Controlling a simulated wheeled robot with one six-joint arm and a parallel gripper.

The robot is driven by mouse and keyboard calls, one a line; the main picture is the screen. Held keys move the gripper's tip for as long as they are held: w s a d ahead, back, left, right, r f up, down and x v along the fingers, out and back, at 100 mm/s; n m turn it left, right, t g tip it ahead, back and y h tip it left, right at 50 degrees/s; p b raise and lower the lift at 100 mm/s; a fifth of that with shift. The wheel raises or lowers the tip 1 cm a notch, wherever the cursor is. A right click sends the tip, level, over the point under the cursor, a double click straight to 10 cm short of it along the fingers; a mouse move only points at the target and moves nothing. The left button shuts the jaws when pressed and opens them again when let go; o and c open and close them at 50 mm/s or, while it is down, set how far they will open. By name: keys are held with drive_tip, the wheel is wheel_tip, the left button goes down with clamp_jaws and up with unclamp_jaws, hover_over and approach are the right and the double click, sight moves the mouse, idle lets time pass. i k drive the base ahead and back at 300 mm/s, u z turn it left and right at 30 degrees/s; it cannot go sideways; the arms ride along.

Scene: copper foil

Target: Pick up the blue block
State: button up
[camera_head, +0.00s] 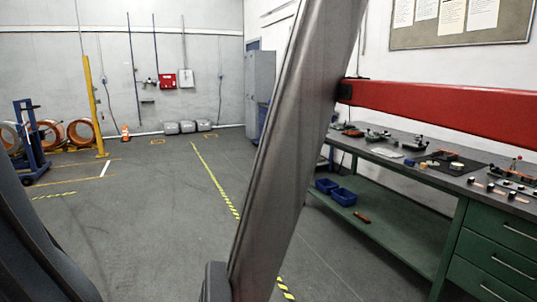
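I cannot make out a blue block in the head view. The small items on the workbench (392,168) are too small to tell apart, and part of the scene is hidden behind a large grey metal bar that crosses the middle of the view. My gripper is not in view.
Two blue bins (342,197) sit on the bench's green lower shelf (385,226). Green drawers (500,262) are at the lower right. A grey cabinet (260,92), a yellow post (94,107) and a blue cart (29,139) stand farther back. Open floor (140,200) lies left.

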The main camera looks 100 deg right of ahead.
sight(407, 161)
drive_tip(key=z, duration=4.65)
